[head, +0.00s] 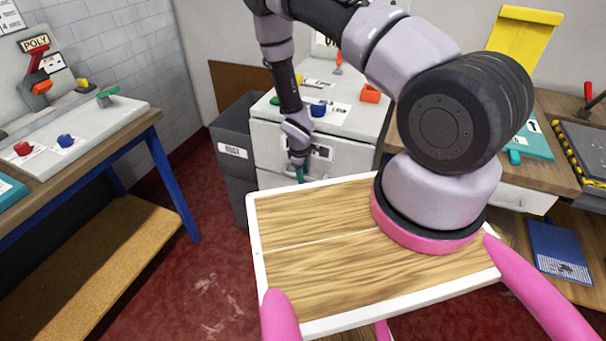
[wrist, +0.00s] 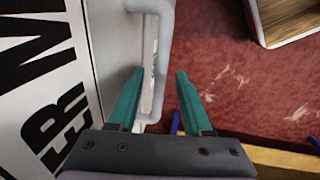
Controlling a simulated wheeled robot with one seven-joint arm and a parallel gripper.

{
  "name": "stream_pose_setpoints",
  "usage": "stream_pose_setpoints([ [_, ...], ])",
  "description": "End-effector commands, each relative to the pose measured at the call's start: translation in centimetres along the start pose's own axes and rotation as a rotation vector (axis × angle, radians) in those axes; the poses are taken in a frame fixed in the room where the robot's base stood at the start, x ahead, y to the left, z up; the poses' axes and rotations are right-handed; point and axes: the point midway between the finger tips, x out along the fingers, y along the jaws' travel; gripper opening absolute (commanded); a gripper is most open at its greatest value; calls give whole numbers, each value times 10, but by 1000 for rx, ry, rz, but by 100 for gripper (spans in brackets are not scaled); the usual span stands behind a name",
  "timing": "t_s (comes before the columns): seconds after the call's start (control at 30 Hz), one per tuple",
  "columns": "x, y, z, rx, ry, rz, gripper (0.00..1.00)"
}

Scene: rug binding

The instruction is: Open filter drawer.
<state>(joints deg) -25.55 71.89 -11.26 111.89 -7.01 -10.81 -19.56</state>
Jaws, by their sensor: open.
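A pale grey drawer front (head: 345,158) with a black-and-white label stands in the cabinet below the work surface. In the wrist view, its label (wrist: 40,75) shows large letters, partly cut off, including "ER". A light grey bar handle (wrist: 164,50) stands out from the drawer front (wrist: 108,45). My gripper (head: 299,174) is at the drawer front, with my arm covering part of it. In the wrist view, my gripper (wrist: 160,73) is open, its teal fingers on either side of the handle's near end. I cannot tell whether either finger touches it. The drawer looks closed.
A dark grey bin (head: 236,150) stands just left of the cabinet. A workbench (head: 90,150) with blue legs is at the left, another bench (head: 550,170) at the right. My wooden-topped tray is in front. Red floor (head: 205,270) is clear between bench and cabinet.

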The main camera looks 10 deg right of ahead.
Motion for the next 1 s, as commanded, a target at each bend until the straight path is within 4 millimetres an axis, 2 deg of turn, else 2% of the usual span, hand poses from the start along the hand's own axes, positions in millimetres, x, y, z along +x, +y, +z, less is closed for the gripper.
stream_pose_setpoints([
  [0.2, 0, 0, 0, 0, 0, 0, 50],
  [0.33, 0, 0, 0, 0, 0, 0, 0],
  [1.0, 0, 0, 0, 1, 0, 0, 0],
])
